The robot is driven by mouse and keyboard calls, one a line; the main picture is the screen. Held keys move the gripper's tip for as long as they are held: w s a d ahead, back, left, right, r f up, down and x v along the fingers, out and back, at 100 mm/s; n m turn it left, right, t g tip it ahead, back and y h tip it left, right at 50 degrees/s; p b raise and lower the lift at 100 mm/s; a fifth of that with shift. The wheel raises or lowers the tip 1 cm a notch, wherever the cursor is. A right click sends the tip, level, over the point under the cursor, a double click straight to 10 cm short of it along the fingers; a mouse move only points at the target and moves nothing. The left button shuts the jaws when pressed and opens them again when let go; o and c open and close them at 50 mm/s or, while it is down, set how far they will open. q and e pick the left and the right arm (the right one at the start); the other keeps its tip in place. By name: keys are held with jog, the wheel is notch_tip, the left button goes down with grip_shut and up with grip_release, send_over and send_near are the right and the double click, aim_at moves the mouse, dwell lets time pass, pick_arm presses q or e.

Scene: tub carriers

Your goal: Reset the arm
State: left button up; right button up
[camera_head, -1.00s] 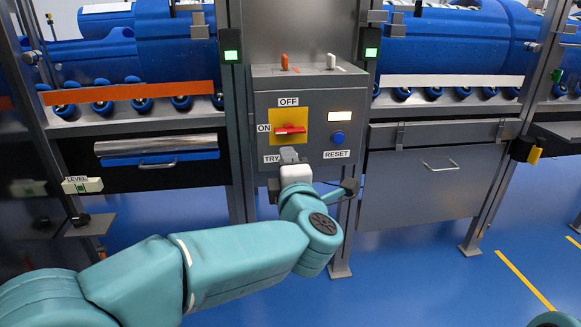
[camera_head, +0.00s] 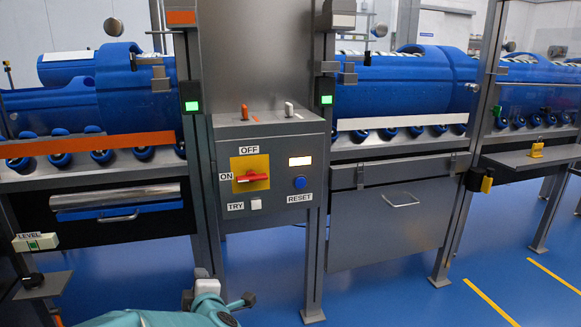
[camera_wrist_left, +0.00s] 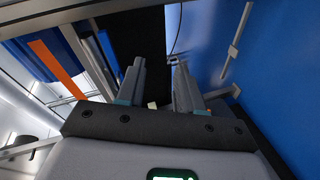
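My left arm (camera_head: 165,319) shows at the bottom of the head view, low and in front of the grey control box (camera_head: 228,135). My left gripper (camera_head: 201,273) is seen from behind there, below the box and apart from it. In the left wrist view my left gripper (camera_wrist_left: 160,80) has its two fingers apart, with nothing visible between them. My right arm and gripper are out of view.
The box carries a red switch handle (camera_head: 251,178) on a yellow plate, a blue RESET button (camera_head: 300,183) and a white TRY button (camera_head: 256,204). Grey posts and a grey panel (camera_head: 385,240) flank it. Blue floor (camera_head: 390,305) is open at front right.

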pick_arm(q)
jog(key=s+f+m+g+h, duration=0.35)
jog(key=s+f, duration=0.35)
jog(key=f, duration=0.6)
jog(key=s+f+m+g+h, duration=0.2)
jog(key=s+f+m, duration=0.4)
jog(key=f, duration=0.6)
jog(key=s+d+f+m+g+h, duration=0.3)
jog(key=s+d+m, duration=0.1)
jog(key=s, duration=0.6)
jog(key=s+d+f+m+g+h, duration=0.25)
jog(key=s+d+m, duration=0.2)
jog(key=s, duration=0.45)
jog(key=s+d+r+g+p, duration=0.1)
jog(key=s+r+p, duration=0.1)
jog(key=r+p, duration=1.6)
jog(key=s+d+r+p, duration=0.1)
jog(key=s+r+p, duration=0.1)
jog(key=r+p, duration=1.7)
jog(key=shift+g+p, duration=0.4)
jog(key=shift+p, duration=0.3)
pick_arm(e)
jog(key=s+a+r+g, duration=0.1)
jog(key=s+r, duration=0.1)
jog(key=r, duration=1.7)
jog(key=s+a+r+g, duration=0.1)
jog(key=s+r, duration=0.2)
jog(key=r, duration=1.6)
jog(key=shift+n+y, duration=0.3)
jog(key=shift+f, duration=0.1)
